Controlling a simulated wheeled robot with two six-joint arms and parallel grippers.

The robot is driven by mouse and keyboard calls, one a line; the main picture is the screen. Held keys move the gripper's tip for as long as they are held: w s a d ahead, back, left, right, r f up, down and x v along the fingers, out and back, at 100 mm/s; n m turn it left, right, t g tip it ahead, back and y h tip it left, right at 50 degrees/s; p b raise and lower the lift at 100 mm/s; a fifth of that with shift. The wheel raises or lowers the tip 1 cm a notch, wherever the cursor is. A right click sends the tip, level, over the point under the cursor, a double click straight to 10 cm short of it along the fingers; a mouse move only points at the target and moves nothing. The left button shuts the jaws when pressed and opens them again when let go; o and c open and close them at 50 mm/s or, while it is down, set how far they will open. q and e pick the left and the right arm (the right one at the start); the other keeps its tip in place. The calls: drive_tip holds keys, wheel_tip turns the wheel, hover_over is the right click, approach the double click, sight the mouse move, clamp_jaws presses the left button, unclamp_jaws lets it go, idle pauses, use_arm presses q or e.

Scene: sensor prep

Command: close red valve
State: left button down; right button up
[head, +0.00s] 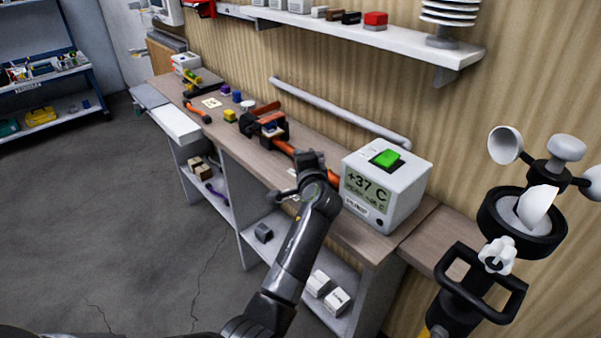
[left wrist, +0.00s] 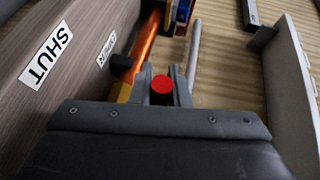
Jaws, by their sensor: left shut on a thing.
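An orange pipe (head: 280,145) runs along the workbench, and it also shows in the left wrist view (left wrist: 145,45). My left gripper (head: 312,165) reaches over the bench's front edge at this pipe, beside the white box. In the left wrist view my left gripper (left wrist: 161,85) is shut on a red round-ended piece, the red valve (left wrist: 162,88), with its end showing between the fingers. The rest of the valve is hidden by the gripper. A "SHUT" label (left wrist: 48,56) and a smaller label (left wrist: 106,50) are on the wooden surface to the left. My right gripper is not in view.
A white box (head: 405,185) with a green button and a "+37 C" display stands right of my left gripper. A sensor mast with cups (head: 525,215) stands at the right. A wall shelf (head: 430,48) hangs above. The floor (head: 120,200) at left is clear.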

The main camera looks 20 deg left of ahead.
use_arm(q)
drive_tip(key=shift+s+d+f+n+g+y+b, duration=0.15)
drive_tip(key=shift+n+g+y+b, duration=0.15)
drive_tip(key=shift+n+y+b, duration=0.15)
drive_tip(key=shift+s+n+g+y, duration=0.1)
drive_tip(key=shift+n+g+y, duration=0.15)
drive_tip(key=shift+g, duration=0.05)
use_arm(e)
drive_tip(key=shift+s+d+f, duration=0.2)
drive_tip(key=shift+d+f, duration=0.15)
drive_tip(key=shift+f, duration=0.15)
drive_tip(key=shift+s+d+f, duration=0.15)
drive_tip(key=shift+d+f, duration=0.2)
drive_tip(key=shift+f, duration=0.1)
use_arm(q)
drive_tip(key=c, duration=1.7)
unclamp_jaws()
